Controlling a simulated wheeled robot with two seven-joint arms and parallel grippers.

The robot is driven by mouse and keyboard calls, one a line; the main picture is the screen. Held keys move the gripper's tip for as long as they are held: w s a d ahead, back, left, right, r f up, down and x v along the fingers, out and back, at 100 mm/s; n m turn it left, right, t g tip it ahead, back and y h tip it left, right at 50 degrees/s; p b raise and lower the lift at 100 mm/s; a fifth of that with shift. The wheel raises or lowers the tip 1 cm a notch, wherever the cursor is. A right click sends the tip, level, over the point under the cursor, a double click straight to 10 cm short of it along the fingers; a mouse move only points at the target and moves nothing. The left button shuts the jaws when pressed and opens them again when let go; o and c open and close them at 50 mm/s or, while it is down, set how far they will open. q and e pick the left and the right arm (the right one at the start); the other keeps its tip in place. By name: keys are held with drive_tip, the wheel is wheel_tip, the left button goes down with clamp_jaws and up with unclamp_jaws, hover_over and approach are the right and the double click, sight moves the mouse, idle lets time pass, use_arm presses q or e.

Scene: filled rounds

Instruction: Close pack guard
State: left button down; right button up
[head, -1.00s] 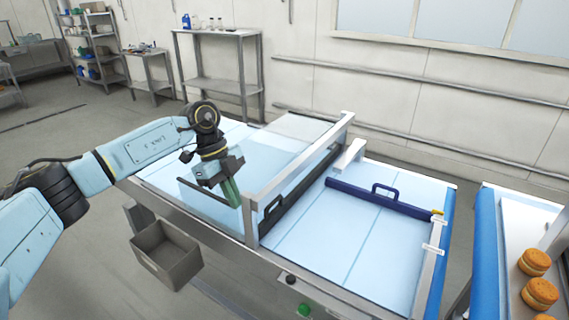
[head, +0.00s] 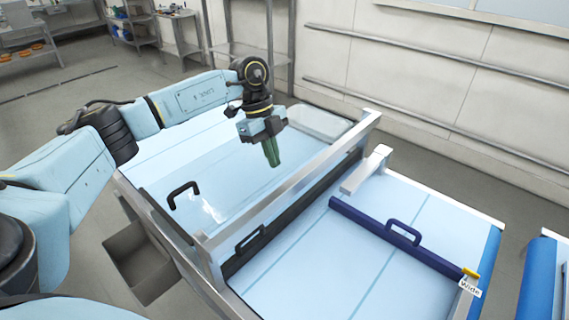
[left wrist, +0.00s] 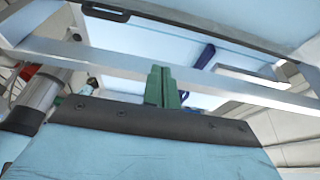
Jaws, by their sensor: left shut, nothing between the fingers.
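A clear guard panel (head: 215,180) covers the left part of the packing machine; it looks flat, but I cannot tell its exact tilt. A black handle (head: 184,193) stands near its front left edge. A second black handle (head: 250,238) is on the dark strip under the metal crossbar (head: 290,185). My left gripper (head: 272,155), with green fingers, is shut and empty above the panel, behind and right of the black handle, apart from it. Its fingers also show in the left wrist view (left wrist: 162,87). My right gripper is not in view.
A dark blue bar with a loop handle (head: 403,233) lies across the light blue bed (head: 350,265) on the right, ending at a "Wide" tag (head: 470,287). A grey bin (head: 140,262) hangs at the front left. A wall with rails stands behind.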

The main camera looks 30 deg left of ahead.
sight(270, 184)
use_arm(q)
drive_tip(key=f, duration=0.3)
drive_tip(key=f+p, duration=0.1)
drive_tip(key=f, duration=0.2)
drive_tip(key=f+p, duration=0.1)
drive_tip(key=f, duration=0.2)
drive_tip(key=shift+s, duration=0.35)
drive_tip(key=shift+w+a, duration=0.1)
drive_tip(key=shift+a, duration=0.25)
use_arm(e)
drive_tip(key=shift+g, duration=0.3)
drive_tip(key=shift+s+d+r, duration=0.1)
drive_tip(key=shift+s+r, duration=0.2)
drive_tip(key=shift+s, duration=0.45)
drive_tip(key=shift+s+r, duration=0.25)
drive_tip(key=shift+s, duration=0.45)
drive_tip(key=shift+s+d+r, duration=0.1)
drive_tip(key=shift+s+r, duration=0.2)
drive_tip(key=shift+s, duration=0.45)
use_arm(q)
drive_tip(key=shift+a, duration=0.2)
